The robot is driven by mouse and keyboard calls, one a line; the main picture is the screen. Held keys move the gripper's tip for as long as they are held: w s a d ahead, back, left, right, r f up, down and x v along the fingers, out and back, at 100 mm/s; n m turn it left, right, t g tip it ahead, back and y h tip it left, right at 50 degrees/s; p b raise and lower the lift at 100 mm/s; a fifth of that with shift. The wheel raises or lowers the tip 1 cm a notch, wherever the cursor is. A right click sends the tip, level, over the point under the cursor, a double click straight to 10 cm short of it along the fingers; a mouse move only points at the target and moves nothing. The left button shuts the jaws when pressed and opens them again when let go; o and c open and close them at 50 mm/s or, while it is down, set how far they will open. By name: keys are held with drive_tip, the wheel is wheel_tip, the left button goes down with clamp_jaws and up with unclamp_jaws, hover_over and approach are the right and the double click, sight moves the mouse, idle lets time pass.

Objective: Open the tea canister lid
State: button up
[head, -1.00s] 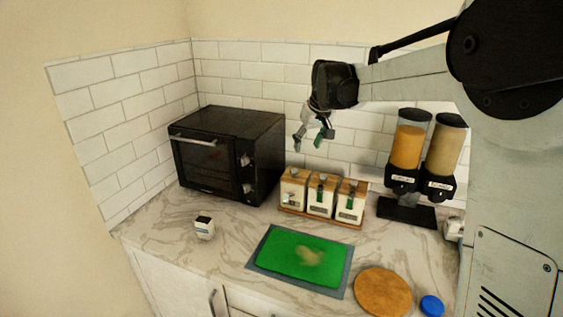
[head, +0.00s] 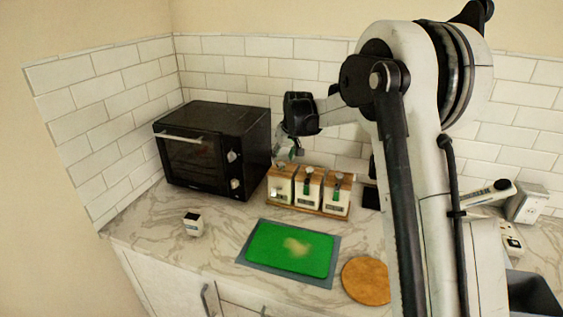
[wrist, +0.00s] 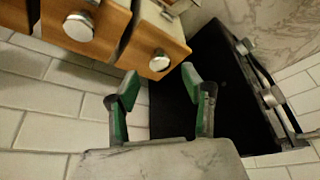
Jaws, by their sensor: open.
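Three white canisters with wooden lids and round knobs stand in a row on a wooden tray (head: 300,208): a left one (head: 280,189), a middle one (head: 307,192) and a right one (head: 336,198). Their labels are too small to read, so I cannot tell which holds tea. My gripper (head: 287,153) is just above and behind the left canister. In the wrist view my gripper (wrist: 160,79) is open and empty, its green-padded fingers apart. The nearest lid knob (wrist: 160,61) lies just beyond the fingertips, not between them. All the lids in view are on.
A black oven (head: 205,150) stands close left of the canisters; its top (wrist: 175,110) shows below the fingers in the wrist view. A tiled wall (head: 330,55) is behind.

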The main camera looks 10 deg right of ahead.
sight(281, 164)
drive_tip(key=shift+x, duration=1.8)
clamp_jaws()
